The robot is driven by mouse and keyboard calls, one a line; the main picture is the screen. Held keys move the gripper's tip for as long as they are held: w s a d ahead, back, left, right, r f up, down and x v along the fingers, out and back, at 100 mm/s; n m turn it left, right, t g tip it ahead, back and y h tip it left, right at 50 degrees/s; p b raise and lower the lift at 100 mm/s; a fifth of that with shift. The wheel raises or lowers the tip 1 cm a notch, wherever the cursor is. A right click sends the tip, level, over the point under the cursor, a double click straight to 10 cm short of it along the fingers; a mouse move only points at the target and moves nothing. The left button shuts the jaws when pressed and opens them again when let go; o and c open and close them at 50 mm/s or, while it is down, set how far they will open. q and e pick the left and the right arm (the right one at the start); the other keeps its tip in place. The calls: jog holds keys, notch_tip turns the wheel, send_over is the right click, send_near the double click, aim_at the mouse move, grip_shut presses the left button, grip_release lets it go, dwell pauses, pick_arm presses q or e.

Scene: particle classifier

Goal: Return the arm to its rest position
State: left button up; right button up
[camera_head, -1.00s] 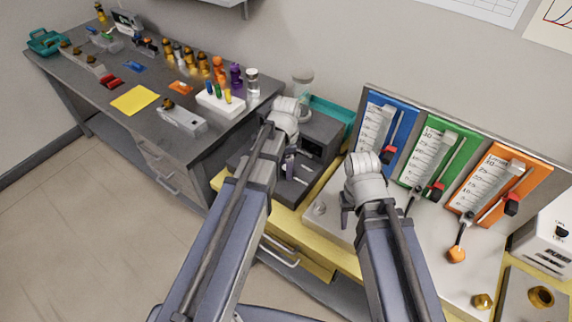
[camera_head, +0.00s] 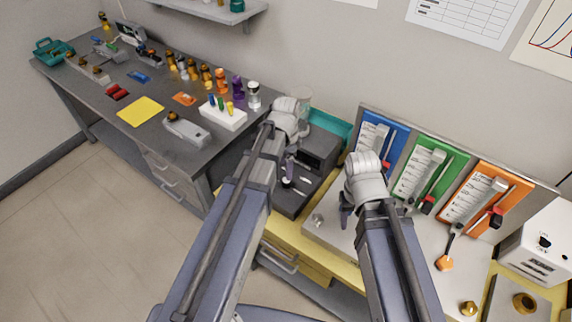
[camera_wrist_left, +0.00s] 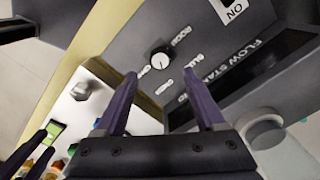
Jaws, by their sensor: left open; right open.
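My left gripper (camera_head: 289,172) is in front of the dark flow stand box (camera_head: 322,144) in the head view. In the left wrist view its two purple fingers (camera_wrist_left: 166,75) are apart, with nothing between them. My right gripper (camera_head: 346,212) points down over the pale plate in front of the blue panel (camera_head: 371,133). It looks empty, though the arm partly hides it.
Green (camera_head: 437,149) and orange (camera_head: 507,177) gauge panels stand right of the blue one. A white box (camera_head: 540,242) is at far right. The grey bench (camera_head: 90,95) at left holds several bottles, a white rack (camera_head: 222,117) and a yellow sheet (camera_head: 140,111). Floor at lower left is clear.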

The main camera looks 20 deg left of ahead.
pick_arm(q)
jog(key=shift+r, duration=0.6)
pick_arm(e)
jog(key=shift+r, duration=0.55)
pick_arm(q)
jog(key=shift+f, duration=0.1)
jog(key=s+d+n+y, duration=0.1)
jog(key=s+d+n, duration=0.7)
jog(key=s, duration=0.6)
jog(key=d, duration=0.2)
jog(key=shift+d, duration=0.35)
jog(key=shift+s+a, duration=0.1)
